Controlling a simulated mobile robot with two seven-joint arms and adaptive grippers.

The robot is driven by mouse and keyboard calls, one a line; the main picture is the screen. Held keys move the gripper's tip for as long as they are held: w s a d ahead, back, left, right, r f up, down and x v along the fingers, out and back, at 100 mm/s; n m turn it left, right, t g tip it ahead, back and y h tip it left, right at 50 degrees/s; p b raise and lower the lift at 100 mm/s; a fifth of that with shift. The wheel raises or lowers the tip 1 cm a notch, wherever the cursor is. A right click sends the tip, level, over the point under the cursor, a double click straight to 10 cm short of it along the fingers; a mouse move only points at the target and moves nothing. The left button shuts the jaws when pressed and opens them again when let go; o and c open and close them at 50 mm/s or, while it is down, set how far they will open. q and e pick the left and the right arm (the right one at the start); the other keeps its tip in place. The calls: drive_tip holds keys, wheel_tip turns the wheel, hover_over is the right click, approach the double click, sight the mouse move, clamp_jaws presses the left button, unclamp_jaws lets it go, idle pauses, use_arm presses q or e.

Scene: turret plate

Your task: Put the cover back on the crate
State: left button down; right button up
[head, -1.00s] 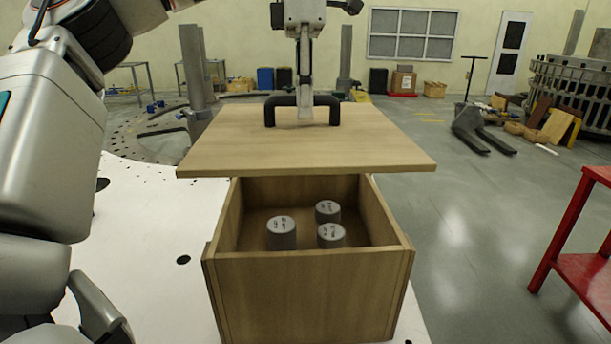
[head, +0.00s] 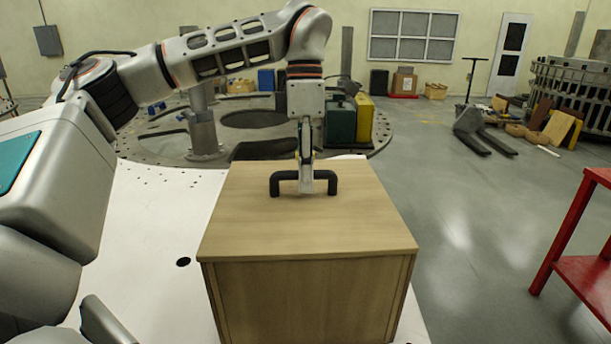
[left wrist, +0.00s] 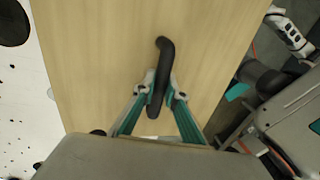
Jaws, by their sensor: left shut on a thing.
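The wooden cover (head: 310,225) lies over the top of the wooden crate (head: 310,300) in the head view. Its edges line up closely with the crate walls, and no gap shows at the front. The crate's inside is hidden. My left gripper (head: 306,190) is shut on the cover's black handle (head: 283,183) from above. In the left wrist view the fingers (left wrist: 156,92) close on both sides of the handle (left wrist: 164,52), over the bare cover (left wrist: 100,50).
The crate stands on a white table (head: 140,235) with free room to the left. A red stand (head: 565,240) is at the right, across open floor. Dark green and yellow cases (head: 341,122) stand behind the crate.

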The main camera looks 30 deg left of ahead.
use_arm(q)
drive_tip(key=shift+d, duration=0.1)
drive_tip(key=c, duration=2.1)
unclamp_jaws()
drive_tip(key=shift+f, duration=0.1)
drive_tip(key=r, duration=0.4)
drive_tip(key=w+a+r, duration=0.1)
drive_tip(key=r, duration=0.7)
drive_tip(key=shift+w+a, duration=0.25)
drive_tip(key=shift+w, duration=0.1)
drive_tip(key=shift+f, duration=0.1)
